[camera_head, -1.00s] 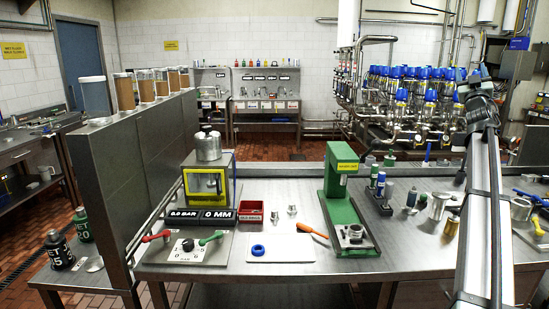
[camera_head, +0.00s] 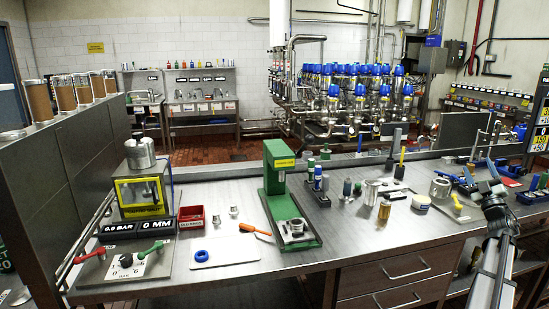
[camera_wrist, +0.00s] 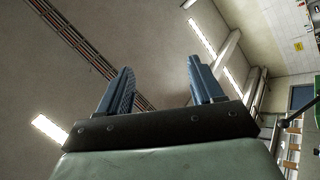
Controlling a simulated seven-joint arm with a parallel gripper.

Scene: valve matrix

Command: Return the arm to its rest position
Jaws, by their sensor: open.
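My gripper (camera_wrist: 160,88) is open and empty in the wrist view. Its two blue-grey fingers stand apart and point up toward the ceiling, with nothing between them. In the head view my arm rises from the lower right corner, and its dark end (camera_head: 492,205) is near the right part of the steel bench (camera_head: 345,222). The fingers are too small to make out clearly there.
A green press (camera_head: 290,215), a pressure tester (camera_head: 142,190), a red bin (camera_head: 190,217) and a blue ring (camera_head: 201,255) stand on the bench. Blue-capped valves (camera_head: 358,95) fill the back. The wrist view shows ceiling lights (camera_wrist: 49,130) and open air.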

